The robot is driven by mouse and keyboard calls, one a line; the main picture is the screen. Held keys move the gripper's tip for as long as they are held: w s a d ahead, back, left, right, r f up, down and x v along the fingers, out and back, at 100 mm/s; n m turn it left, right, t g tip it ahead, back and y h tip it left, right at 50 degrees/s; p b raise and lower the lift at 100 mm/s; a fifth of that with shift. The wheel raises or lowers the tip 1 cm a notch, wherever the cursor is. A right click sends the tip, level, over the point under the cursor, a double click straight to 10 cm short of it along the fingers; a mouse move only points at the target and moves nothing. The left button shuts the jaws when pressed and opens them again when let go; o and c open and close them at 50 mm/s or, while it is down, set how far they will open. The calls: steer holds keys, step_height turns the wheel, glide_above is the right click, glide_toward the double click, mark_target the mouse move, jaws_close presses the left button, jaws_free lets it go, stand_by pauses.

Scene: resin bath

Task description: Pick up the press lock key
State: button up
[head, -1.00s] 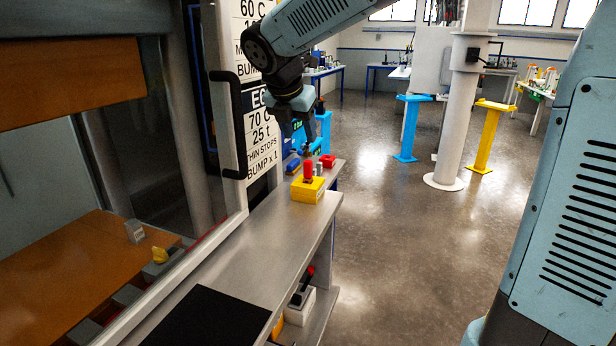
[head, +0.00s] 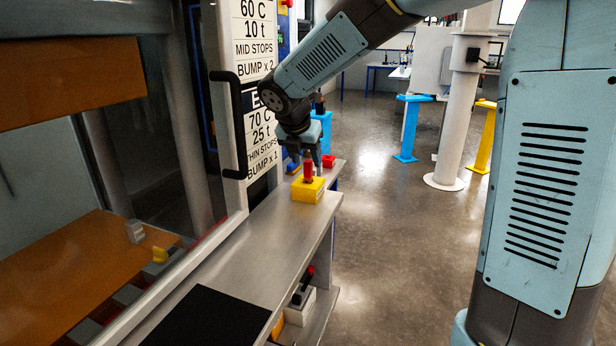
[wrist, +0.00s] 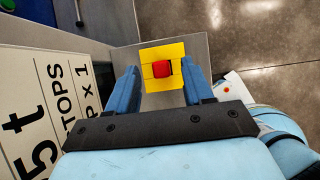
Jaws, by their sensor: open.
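The press lock key looks to be the upright red piece (head: 308,171) standing on a yellow block (head: 318,194) on the steel shelf. In the wrist view the red piece (wrist: 162,69) is seen from above, near the middle of the yellow block (wrist: 150,52). My gripper (head: 306,160) is open and points down close to the top of the red piece. In the wrist view the two blue fingers of my gripper (wrist: 160,82) stand to either side of the red piece, with nothing held. The exact height gap cannot be told.
The shelf (head: 262,255) is clear up to a black mat (head: 207,318).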

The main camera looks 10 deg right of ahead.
mark_target(308, 175)
steer(key=x, duration=0.3)
steer(key=shift+s+r, duration=0.1)
jaws_close()
stand_by(0.4)
